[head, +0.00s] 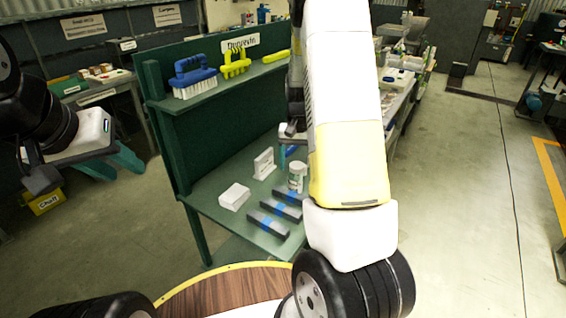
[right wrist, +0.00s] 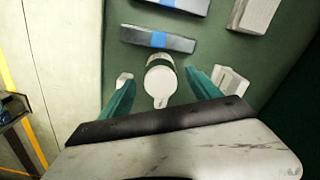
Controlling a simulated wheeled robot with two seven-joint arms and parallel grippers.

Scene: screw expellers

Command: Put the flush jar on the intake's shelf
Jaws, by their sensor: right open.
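The white jar with a dark green label (head: 297,177) stands upright on the lower green shelf in the head view. In the right wrist view the jar (right wrist: 160,76) lies between the two teal fingers of my right gripper (right wrist: 160,90), with clear gaps on both sides. My right gripper (head: 290,148) is open, just above and behind the jar in the head view, mostly hidden by my arm. My left gripper (head: 126,170) is empty at the left, its fingers apart, away from the shelf. I cannot tell which shelf is the intake's.
White boxes (head: 235,197) and several dark bars with blue bands (head: 267,224) crowd the lower shelf (head: 215,216). A round wooden table (head: 215,298) is in front. The floor at right is clear.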

